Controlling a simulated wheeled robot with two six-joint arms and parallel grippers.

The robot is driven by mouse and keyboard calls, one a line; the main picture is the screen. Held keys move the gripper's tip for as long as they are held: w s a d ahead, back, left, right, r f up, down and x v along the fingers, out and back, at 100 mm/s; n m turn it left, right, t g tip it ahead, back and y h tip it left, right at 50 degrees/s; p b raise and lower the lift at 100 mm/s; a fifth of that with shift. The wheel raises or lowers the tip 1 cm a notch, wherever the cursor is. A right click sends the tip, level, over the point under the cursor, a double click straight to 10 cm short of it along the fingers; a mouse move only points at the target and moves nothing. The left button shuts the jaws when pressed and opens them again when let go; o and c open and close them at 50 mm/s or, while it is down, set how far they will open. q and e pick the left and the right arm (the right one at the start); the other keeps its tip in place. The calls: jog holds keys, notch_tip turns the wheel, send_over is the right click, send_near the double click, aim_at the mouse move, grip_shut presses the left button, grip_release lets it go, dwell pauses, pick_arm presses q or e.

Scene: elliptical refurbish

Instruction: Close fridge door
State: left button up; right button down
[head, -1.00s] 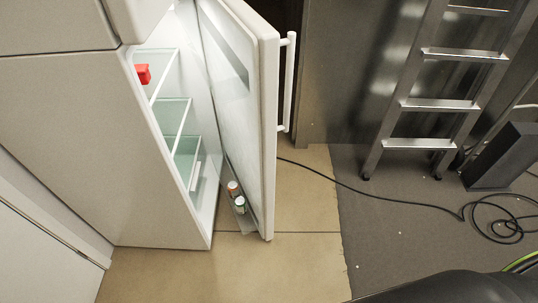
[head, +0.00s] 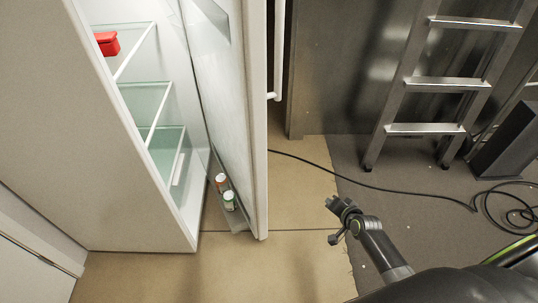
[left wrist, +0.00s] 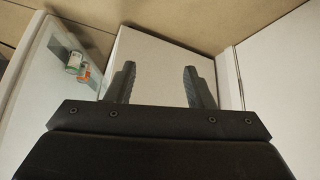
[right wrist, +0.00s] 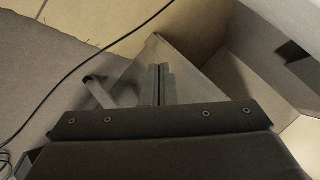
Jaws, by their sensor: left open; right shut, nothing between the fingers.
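The fridge door (head: 256,120) stands open, seen nearly edge-on in the head view. Its white vertical handle (head: 279,50) is on the right side. Cans (head: 225,192) stand on the door's bottom shelf and also show in the left wrist view (left wrist: 76,64). The white fridge (head: 100,160) is at the left, its lit interior exposed. My right gripper (head: 338,218) is to the right of the door's lower end, apart from it. Its fingers are together and empty in the right wrist view (right wrist: 162,70). My left gripper (left wrist: 157,80) is open and empty; it is outside the head view.
Glass shelves (head: 148,100) and a red container (head: 107,43) are inside the fridge. A metal ladder (head: 425,85) leans at the right. A black cable (head: 400,190) runs across the floor. The tan floor (head: 300,260) right of the door is mostly clear.

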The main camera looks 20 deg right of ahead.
jog(key=w+a+r+m+t+y+b, duration=0.25)
jog(key=w+a+r+b, duration=0.2)
jog(key=r+b, duration=0.35)
jog(key=w+a+r+m+t+y+b, duration=0.1)
jog(key=w+a+r+t+y+b, duration=0.3)
jog(key=w+r+b, duration=0.4)
pick_arm(q)
jog(key=w+r+t, duration=0.2)
jog(key=r+t, duration=0.2)
jog(key=r, duration=0.3)
jog(key=w+d+r+t, duration=0.1)
jog(key=w+r+t, duration=0.2)
jog(key=r, duration=0.4)
jog(key=w+r+m+t, duration=0.1)
jog(key=w+r+t, duration=0.2)
jog(key=r+t, duration=0.2)
jog(key=shift+w+d+r+t+y+b, duration=0.15)
jog(key=shift+w+r+t+y+b, duration=0.2)
jog(key=shift+r, duration=1)
pick_arm(e)
jog(key=w+a, duration=0.6)
jog(key=a, duration=0.1)
jog(key=shift+a+r, duration=0.35)
jog(key=shift+r, duration=0.05)
pick_arm(q)
jog(key=shift+s, duration=0.1)
pick_arm(e)
jog(key=shift+g, duration=0.25)
